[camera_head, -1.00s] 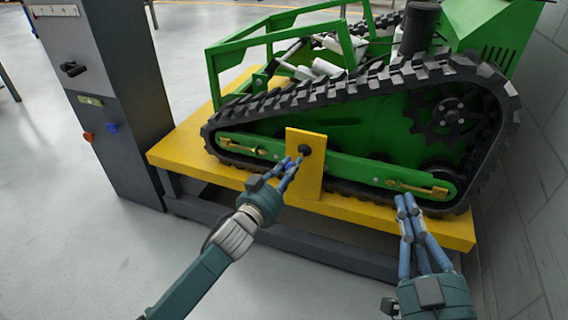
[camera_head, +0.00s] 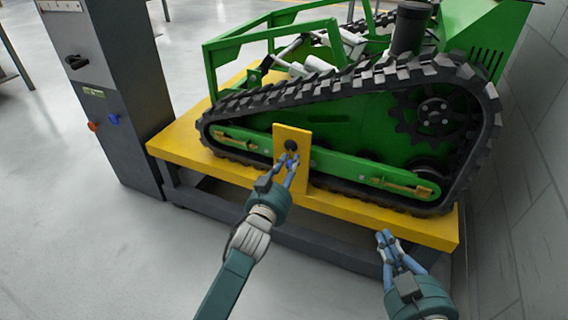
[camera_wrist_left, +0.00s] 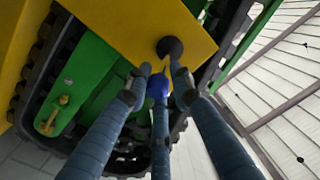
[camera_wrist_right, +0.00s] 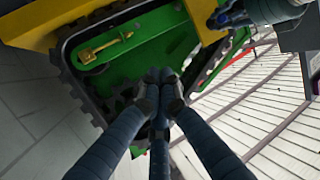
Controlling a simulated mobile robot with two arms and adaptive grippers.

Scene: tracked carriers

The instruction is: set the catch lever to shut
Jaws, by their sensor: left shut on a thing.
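The catch lever has a round black hub (camera_head: 291,146) on an upright yellow plate (camera_head: 282,134) at the side of the green tracked carrier. Its blue ball end (camera_wrist_left: 158,86) shows in the left wrist view, just below the hub (camera_wrist_left: 170,48). My left gripper (camera_head: 289,161) has its fingers closed around the blue end, directly below the hub in the head view. The fingers hide most of the lever's arm. My right gripper (camera_head: 385,236) is empty, in front of the platform's right part; its fingertips meet in the right wrist view (camera_wrist_right: 160,78).
The carrier's black track (camera_head: 340,90) stands on a yellow platform (camera_head: 420,228). Brass fittings (camera_head: 408,187) sit on the green side beam. A dark control cabinet (camera_head: 110,100) stands at left, and a grey wall (camera_head: 530,130) closes the right side. The floor in front is clear.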

